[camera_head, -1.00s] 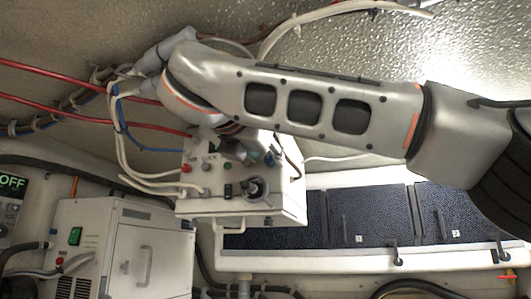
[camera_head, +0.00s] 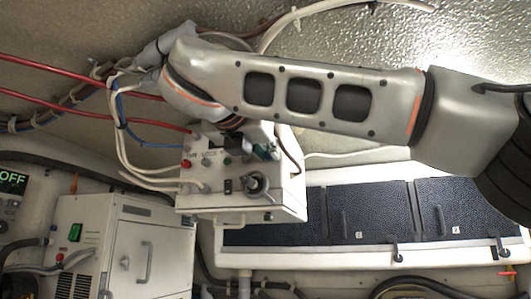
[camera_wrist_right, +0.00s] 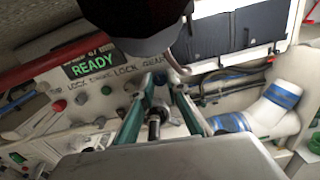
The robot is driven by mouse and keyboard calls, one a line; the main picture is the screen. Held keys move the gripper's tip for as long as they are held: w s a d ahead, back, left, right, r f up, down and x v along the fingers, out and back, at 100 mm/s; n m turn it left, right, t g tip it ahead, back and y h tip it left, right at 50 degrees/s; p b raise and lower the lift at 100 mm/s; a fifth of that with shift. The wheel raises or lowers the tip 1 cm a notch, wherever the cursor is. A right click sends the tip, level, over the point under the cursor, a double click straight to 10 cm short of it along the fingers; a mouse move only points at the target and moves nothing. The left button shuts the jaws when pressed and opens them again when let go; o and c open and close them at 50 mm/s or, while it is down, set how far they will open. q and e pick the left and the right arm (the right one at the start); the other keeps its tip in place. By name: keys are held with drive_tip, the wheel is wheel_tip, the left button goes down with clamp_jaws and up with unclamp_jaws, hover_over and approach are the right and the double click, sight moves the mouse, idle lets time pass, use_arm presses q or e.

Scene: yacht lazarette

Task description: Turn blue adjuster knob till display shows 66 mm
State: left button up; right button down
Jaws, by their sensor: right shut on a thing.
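The white control box (camera_head: 230,216) hangs under the overhead in the head view, with coloured buttons and a dark lever switch on its front. My right gripper (camera_head: 264,151) reaches down to the box's upper right part. My left gripper is not in view.
A white cabinet (camera_head: 110,225) with a green switch stands at the lower left, beside a panel reading OFF (camera_head: 12,181). Red hoses (camera_head: 90,107) and pale cables run into the box from the left. Dark panels (camera_head: 375,212) line the right.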

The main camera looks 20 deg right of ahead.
drive_tip(key=shift+n, duration=1.8)
drive_tip(key=c, duration=2)
unclamp_jaws()
drive_tip(key=v, duration=1.2)
